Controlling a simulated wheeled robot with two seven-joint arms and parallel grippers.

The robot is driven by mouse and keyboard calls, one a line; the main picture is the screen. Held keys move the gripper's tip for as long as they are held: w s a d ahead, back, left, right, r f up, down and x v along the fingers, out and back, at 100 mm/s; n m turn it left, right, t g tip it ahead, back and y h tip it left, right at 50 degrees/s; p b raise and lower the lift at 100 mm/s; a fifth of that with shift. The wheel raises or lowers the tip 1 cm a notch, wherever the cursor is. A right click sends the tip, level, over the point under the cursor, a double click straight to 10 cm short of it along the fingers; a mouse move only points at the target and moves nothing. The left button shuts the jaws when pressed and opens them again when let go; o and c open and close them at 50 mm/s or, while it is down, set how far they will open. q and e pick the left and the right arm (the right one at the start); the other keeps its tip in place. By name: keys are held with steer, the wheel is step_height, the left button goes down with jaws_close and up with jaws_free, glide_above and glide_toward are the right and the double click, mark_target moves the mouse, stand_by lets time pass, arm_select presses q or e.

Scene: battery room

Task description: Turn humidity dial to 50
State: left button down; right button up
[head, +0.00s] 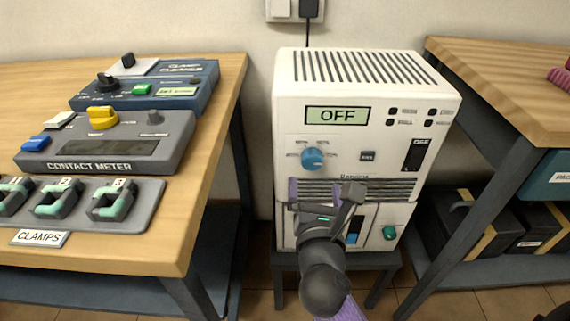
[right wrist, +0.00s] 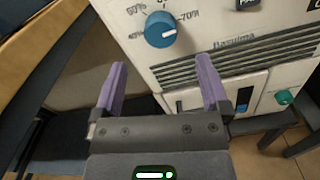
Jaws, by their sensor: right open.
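The white dehumidifier (head: 290,115) stands on a low dark stand between two benches. Its display (head: 338,116) reads OFF. The blue humidity dial (head: 313,159) is on its front, left of centre, with small marks around it. In the right wrist view the dial (right wrist: 160,29) shows a white pointer line, and marks of 50% and 70% can be read near it. My right gripper (head: 325,191) is in front of the lower front panel, below the dial. Its purple fingers are apart and empty in the right wrist view (right wrist: 162,90), not touching the dial. My left gripper is not in view.
A dark switch (head: 418,155) and a green knob (head: 389,233) are also on the machine's front. The left bench (head: 210,130) holds a contact meter (head: 105,140), a clamp cleaner and clamps. The right bench (head: 500,75) stands close by, with dark boxes below.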

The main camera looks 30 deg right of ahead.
mark_target(313, 163)
steer(key=b+x, duration=0.1)
steer(key=x, duration=0.5)
steer(key=shift+w+d, duration=0.2)
steer(key=shift+w, duration=0.1)
steer(key=c, duration=1.3)
